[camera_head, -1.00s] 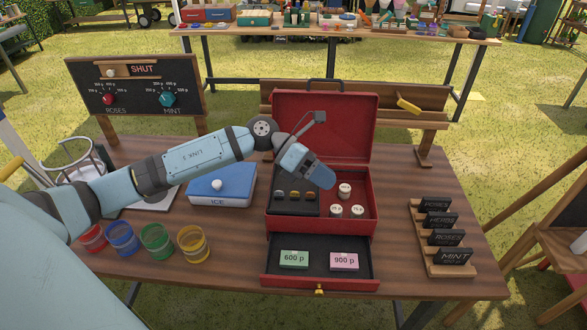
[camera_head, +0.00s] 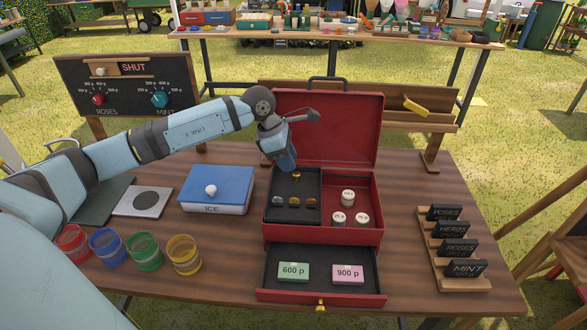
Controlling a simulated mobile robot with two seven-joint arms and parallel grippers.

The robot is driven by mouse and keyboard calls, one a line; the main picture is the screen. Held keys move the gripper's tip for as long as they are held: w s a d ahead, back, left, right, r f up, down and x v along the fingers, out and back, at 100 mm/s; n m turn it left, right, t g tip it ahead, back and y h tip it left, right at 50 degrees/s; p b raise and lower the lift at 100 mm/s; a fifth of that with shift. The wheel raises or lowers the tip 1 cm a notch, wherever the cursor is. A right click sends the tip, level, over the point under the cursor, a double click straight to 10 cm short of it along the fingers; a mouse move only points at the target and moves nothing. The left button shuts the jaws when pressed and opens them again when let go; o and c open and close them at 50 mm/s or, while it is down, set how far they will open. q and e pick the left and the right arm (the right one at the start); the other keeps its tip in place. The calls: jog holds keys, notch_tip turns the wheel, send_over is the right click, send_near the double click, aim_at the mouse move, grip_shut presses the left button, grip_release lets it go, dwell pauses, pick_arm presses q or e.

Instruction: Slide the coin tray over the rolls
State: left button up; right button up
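The black coin tray (camera_head: 308,186) lies in the left half of the open red cash box (camera_head: 326,235). It holds several coins in a row, and a small brass knob (camera_head: 296,175) shows near its far edge. The rolls, white-topped cylinders (camera_head: 347,198), stand in the right half of the box, beside the tray and not under it. My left gripper (camera_head: 287,166) points down at the tray's far end, close to the knob. Its fingertips are largely hidden, so I cannot tell its opening or whether it touches. My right gripper is not in view.
An open drawer with a green 600 p note (camera_head: 293,272) and a pink 900 p note (camera_head: 347,274) juts out in front. The box's lid (camera_head: 335,130) stands upright behind. A blue ICE box (camera_head: 216,190) and coloured jars (camera_head: 184,255) are left; a sign rack (camera_head: 462,284) is right.

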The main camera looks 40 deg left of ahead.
aim_at(298, 173)
pick_arm(q)
jog(key=x, duration=0.2)
jog(key=shift+d+f, duration=0.15)
jog(key=shift+f, duration=0.1)
jog(key=shift+w+d+f, duration=0.2)
jog(key=shift+f, duration=0.4)
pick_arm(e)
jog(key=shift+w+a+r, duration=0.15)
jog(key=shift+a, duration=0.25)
pick_arm(q)
grip_shut()
jog(key=shift+w+d, duration=0.2)
jog(key=shift+d, duration=0.05)
jog(key=w+d+b, duration=0.1)
jog(key=w+d, duration=0.1)
jog(key=d, duration=0.1)
jog(key=w+d, duration=0.2)
jog(key=d, duration=0.2)
jog(key=w+d+b, duration=0.1)
jog(key=w+d, duration=0.2)
jog(key=d, duration=0.1)
jog(key=shift+d+b, duration=0.15)
jog(key=shift+b, duration=0.2)
jog(key=shift+r, duration=0.1)
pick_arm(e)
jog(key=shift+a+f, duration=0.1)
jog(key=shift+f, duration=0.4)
pick_arm(q)
jog(key=shift+d, duration=0.1)
